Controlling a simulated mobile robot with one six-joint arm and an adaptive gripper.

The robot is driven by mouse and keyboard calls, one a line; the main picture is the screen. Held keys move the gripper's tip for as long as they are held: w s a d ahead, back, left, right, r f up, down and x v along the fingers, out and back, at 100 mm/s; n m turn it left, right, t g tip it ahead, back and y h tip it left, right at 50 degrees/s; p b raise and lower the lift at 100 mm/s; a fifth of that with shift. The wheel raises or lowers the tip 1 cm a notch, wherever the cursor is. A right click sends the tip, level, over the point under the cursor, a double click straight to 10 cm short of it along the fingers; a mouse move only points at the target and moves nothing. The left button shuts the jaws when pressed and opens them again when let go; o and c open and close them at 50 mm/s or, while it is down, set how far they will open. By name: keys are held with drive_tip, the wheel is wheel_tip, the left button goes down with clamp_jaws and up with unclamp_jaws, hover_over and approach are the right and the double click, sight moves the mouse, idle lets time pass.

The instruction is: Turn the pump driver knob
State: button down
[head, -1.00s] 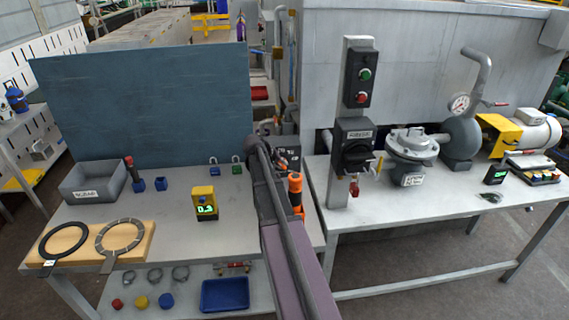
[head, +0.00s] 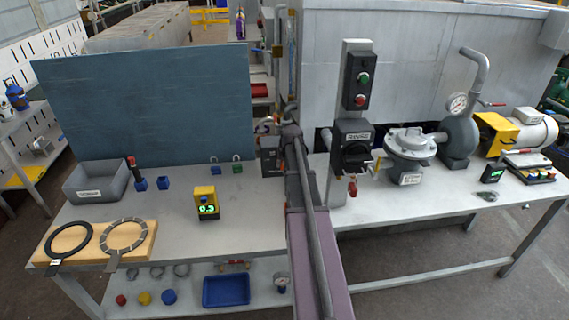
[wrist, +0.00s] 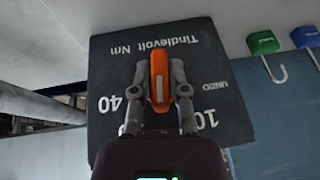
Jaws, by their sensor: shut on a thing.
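In the wrist view an orange knob (wrist: 159,78) sits on the dark face of a box (wrist: 215,85), printed with "Tindlevolt Nm", a 40 and a number starting with 10; the print appears upside down. My gripper (wrist: 158,70) is over this face, its two fingers shut on the knob from both sides. In the head view the dark box (head: 268,160) shows only partly at the back right of the left bench. My arm hides the knob and most of my gripper there.
A yellow device (head: 206,202) reading 0.3 stands on the left bench. The post with the black switch box (head: 353,148) stands close right of my arm.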

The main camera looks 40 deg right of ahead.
drive_tip(key=shift+s+d+f+m+t+y+b, duration=0.15)
drive_tip(key=shift+t+y+b, duration=0.25)
drive_tip(key=shift+y, duration=0.2)
drive_tip(key=shift+s+a+f+m+t+y+b, duration=0.15)
drive_tip(key=shift+t+y+b, duration=0.2)
drive_tip(key=shift+y, duration=0.25)
drive_tip(key=shift+d+r+t+y+b, duration=0.15)
drive_tip(key=shift+t+y+b, duration=0.25)
drive_tip(key=shift+y, duration=0.2)
drive_tip(key=shift+r, duration=0.1)
drive_tip(key=c, duration=0.6)
unclamp_jaws()
drive_tip(key=shift+r, duration=0.1)
drive_tip(key=shift+c, duration=0.2)
drive_tip(key=shift+w, duration=0.1)
